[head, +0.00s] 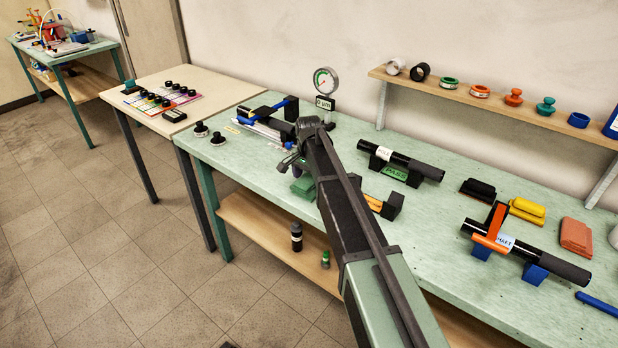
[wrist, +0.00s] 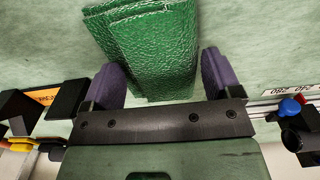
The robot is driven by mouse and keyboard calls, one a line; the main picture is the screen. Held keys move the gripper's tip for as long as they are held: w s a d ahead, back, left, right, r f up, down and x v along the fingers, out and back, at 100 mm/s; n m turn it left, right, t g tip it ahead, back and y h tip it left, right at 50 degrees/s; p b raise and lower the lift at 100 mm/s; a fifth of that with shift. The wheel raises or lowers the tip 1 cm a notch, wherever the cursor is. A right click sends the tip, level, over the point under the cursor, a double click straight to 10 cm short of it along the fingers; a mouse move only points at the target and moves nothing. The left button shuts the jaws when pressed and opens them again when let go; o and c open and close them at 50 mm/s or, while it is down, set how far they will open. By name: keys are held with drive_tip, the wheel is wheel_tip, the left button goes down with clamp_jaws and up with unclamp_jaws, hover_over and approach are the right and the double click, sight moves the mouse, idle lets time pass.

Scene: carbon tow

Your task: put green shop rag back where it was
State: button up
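The green shop rag (wrist: 150,45), a folded textured stack, lies on the pale green bench top and fills the middle of the wrist view. In the head view the rag (head: 303,187) shows just below my gripper (head: 298,168), near the bench's front edge. In the wrist view my gripper (wrist: 162,78) has its two purple fingers wide apart, one at each side of the rag. The rag lies askew between them, with a narrow gap at the left finger; contact at the right finger is unclear. My arm hides part of the bench behind.
To the right stand a black tube on a green cradle (head: 402,168), a dark block with an orange label (head: 384,204), and a tube with an orange clamp (head: 493,233). A gauge (head: 325,80) stands behind. Left are a blue-and-black fixture (head: 270,117) and two small knobs.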

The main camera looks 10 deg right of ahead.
sight(309, 179)
drive_tip(key=shift+r, duration=0.1)
wheel_tip(309, 179, up, 12)
drive_tip(key=r+p, duration=0.1)
drive_tip(key=p, duration=1.2)
drive_tip(key=s+d+n, duration=0.1)
drive_tip(key=s+n, duration=0.8)
drive_tip(key=s, duration=2.2)
drive_tip(key=shift+s+f+n+b, duration=0.3)
drive_tip(key=shift+f+n+b, duration=0.05)
drive_tip(key=shift+f+n, duration=0.05)
